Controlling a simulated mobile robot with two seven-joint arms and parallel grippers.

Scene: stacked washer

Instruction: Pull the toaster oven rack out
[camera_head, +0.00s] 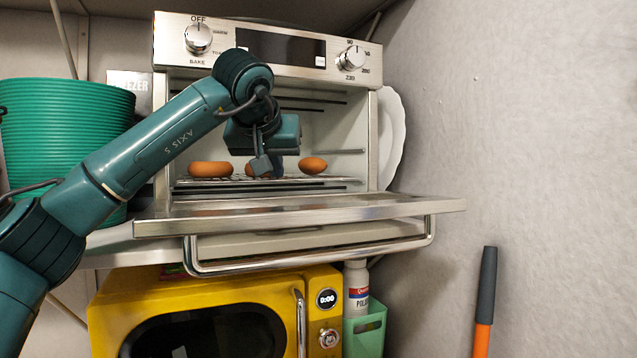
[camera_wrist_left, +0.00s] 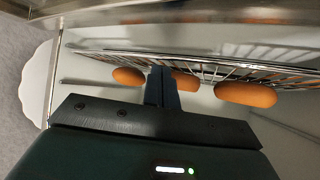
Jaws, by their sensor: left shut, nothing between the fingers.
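The toaster oven (camera_head: 240,72) stands on a shelf with its door (camera_head: 300,210) folded down and open. Its wire rack (camera_head: 220,181) is inside, low in the cavity, and bears several orange-brown, egg-like items (camera_head: 312,164). My left gripper (camera_head: 264,168) is shut and empty at the oven's opening, by the middle item, which it partly hides. In the left wrist view, which is upside down, the rack (camera_wrist_left: 240,68) crosses the upper part and the shut fingers (camera_wrist_left: 162,82) point at its wires. I cannot tell whether they touch it. My right gripper is not in view.
A yellow microwave (camera_head: 210,300), a bottle (camera_head: 356,285) and a green container (camera_head: 365,332) are below. The space before the right wall is clear apart from an orange-and-grey handle (camera_head: 485,300).

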